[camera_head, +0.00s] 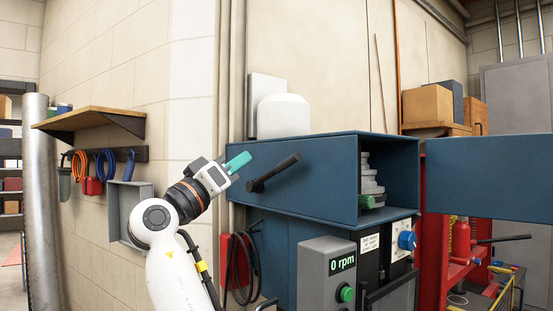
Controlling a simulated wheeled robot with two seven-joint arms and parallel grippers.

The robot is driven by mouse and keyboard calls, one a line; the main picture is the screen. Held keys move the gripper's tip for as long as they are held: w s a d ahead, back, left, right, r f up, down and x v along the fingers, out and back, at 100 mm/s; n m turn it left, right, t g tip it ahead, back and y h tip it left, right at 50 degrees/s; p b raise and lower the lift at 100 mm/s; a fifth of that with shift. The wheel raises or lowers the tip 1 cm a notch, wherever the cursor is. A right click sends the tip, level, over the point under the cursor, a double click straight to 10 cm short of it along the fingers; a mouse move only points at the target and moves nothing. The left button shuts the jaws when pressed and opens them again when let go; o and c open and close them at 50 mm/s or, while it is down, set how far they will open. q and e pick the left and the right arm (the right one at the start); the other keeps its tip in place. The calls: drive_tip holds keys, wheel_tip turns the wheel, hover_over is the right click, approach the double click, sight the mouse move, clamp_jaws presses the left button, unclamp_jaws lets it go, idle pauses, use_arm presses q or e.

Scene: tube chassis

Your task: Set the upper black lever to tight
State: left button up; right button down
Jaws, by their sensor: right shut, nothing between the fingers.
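A black lever (273,173) sticks out of the left face of the blue cabinet (300,185). It is tilted, with its knob end low on the left and its bar rising to the right. My right gripper (239,162), with teal fingers, is just to the upper left of the lever's knob. It is shut and empty, and in the picture a small gap separates it from the lever. Any tight marking is not readable. My left gripper is not in view.
Below the cabinet stand a grey box with a 0 rpm display (342,263) and a green button (347,294). A blue knob (407,240) is to its right. A dark hose (240,265) hangs by the wall. A wooden shelf (90,119) is at the left.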

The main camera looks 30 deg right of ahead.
wheel_tip(320, 180, up, 5)
drive_tip(key=p, duration=0.7)
hover_over(271, 174)
drive_tip(key=s+a, duration=0.2)
drive_tip(key=s, duration=0.1)
drive_tip(key=shift+s+d+f+p, duration=0.1)
drive_tip(key=shift+s+f+p, duration=0.15)
drive_tip(key=shift+f, duration=0.4)
drive_tip(key=shift+s+d+f+p, duration=0.15)
drive_tip(key=shift+s+f, duration=0.15)
drive_tip(key=shift+f, duration=0.4)
drive_tip(key=shift+s+f+p, duration=0.2)
drive_tip(key=shift+s+f, duration=0.1)
drive_tip(key=shift+f, duration=0.35)
